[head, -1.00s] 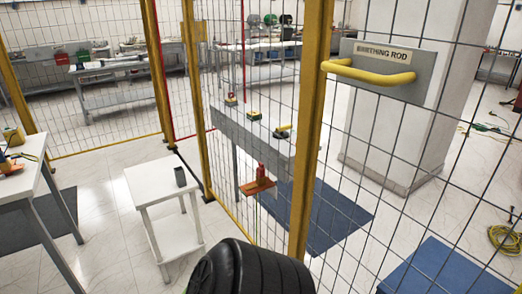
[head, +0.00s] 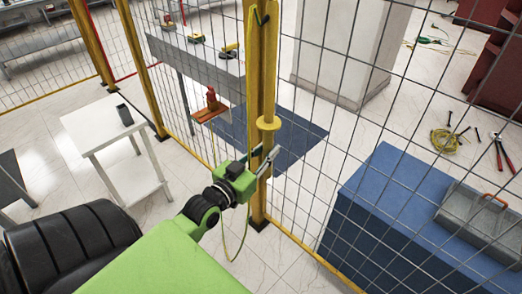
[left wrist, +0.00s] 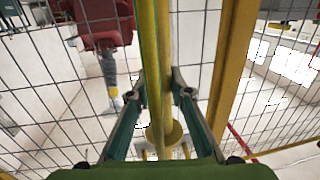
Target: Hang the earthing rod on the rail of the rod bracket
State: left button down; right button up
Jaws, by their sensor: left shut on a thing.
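The earthing rod (head: 268,85) is a yellow pole with a round collar, upright in front of a yellow fence post in the head view. A dark hook shows at its top. My left gripper (head: 264,160) is shut on the rod below the collar. In the left wrist view the rod (left wrist: 152,50) runs between the two fingers (left wrist: 158,92), with the collar (left wrist: 165,134) near them. A thin yellow-green cable (head: 226,244) hangs by the gripper. The rod bracket and its rail are out of view now. My right gripper is not in view.
The mesh fence and its yellow post (head: 257,205) stand close to the rod. Behind the mesh are a blue cabinet (head: 400,190) with a grey toolbox (head: 478,215) and a grey bench (head: 195,60). A small white table (head: 90,128) stands at left.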

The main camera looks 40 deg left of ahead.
pick_arm(q)
jog(key=shift+w+a+r, duration=0.1)
jog(key=shift+w+a, duration=0.1)
jog(key=shift+a, duration=0.4)
jog(key=shift+w+a, duration=0.1)
jog(key=shift+w, duration=0.2)
jog(key=w+f+b, duration=0.4)
jog(key=w+b, duration=0.1)
jog(key=w, duration=0.3)
jog(key=shift+w+d+f, duration=0.15)
jog(key=shift+w+d, duration=0.05)
jog(key=shift+d, duration=0.2)
dwell(0.3)
jog(key=c, duration=1.8)
grip_release()
jog(key=shift+o, duration=0.2)
